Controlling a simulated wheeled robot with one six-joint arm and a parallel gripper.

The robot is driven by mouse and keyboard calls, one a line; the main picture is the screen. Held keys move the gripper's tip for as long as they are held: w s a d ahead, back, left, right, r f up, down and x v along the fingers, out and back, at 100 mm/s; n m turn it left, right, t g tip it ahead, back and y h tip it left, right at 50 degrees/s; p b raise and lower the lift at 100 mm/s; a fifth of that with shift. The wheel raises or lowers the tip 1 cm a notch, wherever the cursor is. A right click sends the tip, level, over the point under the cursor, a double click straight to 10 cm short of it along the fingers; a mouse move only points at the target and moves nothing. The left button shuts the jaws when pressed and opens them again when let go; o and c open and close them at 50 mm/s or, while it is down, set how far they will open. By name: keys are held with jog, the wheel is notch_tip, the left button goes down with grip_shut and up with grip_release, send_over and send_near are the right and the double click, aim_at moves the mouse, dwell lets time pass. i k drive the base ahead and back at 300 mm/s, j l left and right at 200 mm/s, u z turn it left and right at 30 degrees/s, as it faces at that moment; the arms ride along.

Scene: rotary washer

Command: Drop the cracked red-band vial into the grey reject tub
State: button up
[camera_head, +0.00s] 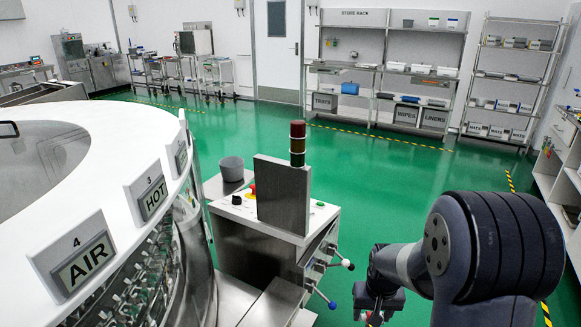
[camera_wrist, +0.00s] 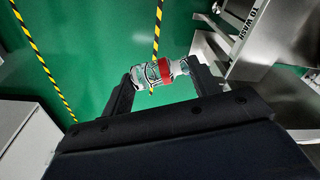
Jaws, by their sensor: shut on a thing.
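My gripper (camera_wrist: 160,80) is shut on a small clear vial (camera_wrist: 140,79) with a red band (camera_wrist: 165,71). In the wrist view the vial lies crosswise between the two fingers, with dark crack-like lines on its clear part. Green floor shows beyond it.
The white rotary washer (camera_head: 90,140) fills the left. Green floor behind is clear.

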aim_at(236, 177)
jog(key=i+l+z, duration=0.25)
jog(key=i, duration=0.2)
jog(key=i+l+z, duration=0.25)
jog(key=i, duration=0.2)
jog(key=i+z, duration=0.25)
jog(key=i, duration=1.65)
jog(key=i+j+u, duration=0.1)
jog(key=i+u, duration=0.3)
jog(key=i+l+u, duration=0.1)
jog(key=i+u, duration=0.35)
jog(key=i+l+u, duration=0.2)
jog(key=i+u, duration=0.2)
jog(key=i+j+u, duration=0.1)
jog(key=u, duration=0.3)
jog(key=i+u, duration=0.4)
jog(key=i+l+u, duration=0.1)
jog(key=u, duration=0.3)
jog(key=i+l+u, duration=0.15)
jog(key=i+u, duration=0.25)
jog(key=k+j, duration=0.05)
jog(key=k, duration=0.05)
